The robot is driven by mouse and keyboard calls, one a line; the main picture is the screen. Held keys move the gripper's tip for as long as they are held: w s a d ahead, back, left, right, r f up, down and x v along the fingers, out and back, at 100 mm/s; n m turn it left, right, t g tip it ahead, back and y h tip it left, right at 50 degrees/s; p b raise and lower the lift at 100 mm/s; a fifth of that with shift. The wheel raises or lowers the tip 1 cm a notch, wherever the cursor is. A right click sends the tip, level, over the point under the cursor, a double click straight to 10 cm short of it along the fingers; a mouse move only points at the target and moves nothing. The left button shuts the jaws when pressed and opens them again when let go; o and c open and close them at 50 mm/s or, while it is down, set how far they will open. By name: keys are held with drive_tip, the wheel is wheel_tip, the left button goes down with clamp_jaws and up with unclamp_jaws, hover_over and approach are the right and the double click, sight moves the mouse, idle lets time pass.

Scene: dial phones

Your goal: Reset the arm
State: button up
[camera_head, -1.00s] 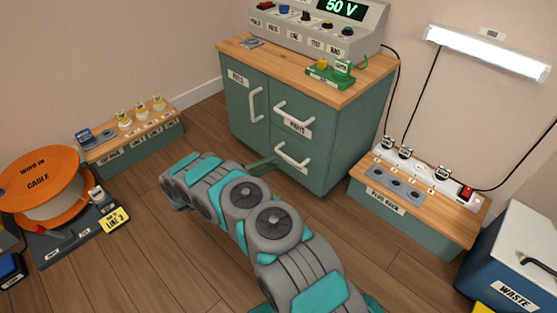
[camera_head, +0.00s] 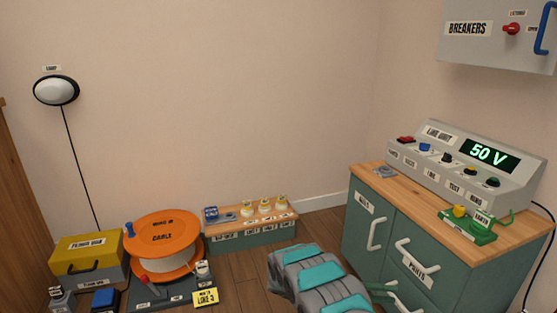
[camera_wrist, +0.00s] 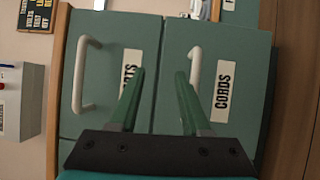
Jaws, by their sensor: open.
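My arm, grey with teal panels, shows at the bottom of the head view. Part of my gripper (camera_head: 385,291) shows at its end, in front of the green cabinet (camera_head: 363,228). In the wrist view my gripper (camera_wrist: 160,78) has two green fingers spread apart with nothing between them. Beyond them are the cabinet's two drawer fronts with white handles, one (camera_wrist: 82,75) on the left and one (camera_wrist: 195,72) on the right. The label "CORDS" (camera_wrist: 222,92) is readable, and another label is partly covered by a finger. I cannot tell how far the fingers are from the drawers.
A grey panel reading 50 V (camera_head: 465,165) and a green item (camera_head: 468,228) stand on the cabinet. An orange cable reel (camera_head: 162,232), a low bench (camera_head: 245,238) and a yellow box (camera_head: 88,250) stand left. A breaker box (camera_head: 490,50) hangs upper right. Some floor is bare.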

drive_tip(key=s+r+g+y, duration=0.3)
drive_tip(key=s+r+y, duration=0.6)
drive_tip(key=s+r, duration=0.85)
drive_tip(key=s+a+r+n+t+y, duration=0.15)
drive_tip(key=s+a+t+y, duration=0.55)
drive_tip(key=s+a, duration=1.2)
wheel_tip(320, 180, up, 12)
drive_tip(key=s+d+g+y+p, duration=0.1)
drive_tip(key=s+y+p, duration=0.1)
drive_tip(key=p, duration=1)
drive_tip(key=shift+r+n+g, duration=0.2)
drive_tip(key=shift+n+g, duration=0.1)
drive_tip(key=shift+n, duration=0.15)
drive_tip(key=shift+d, duration=0.1)
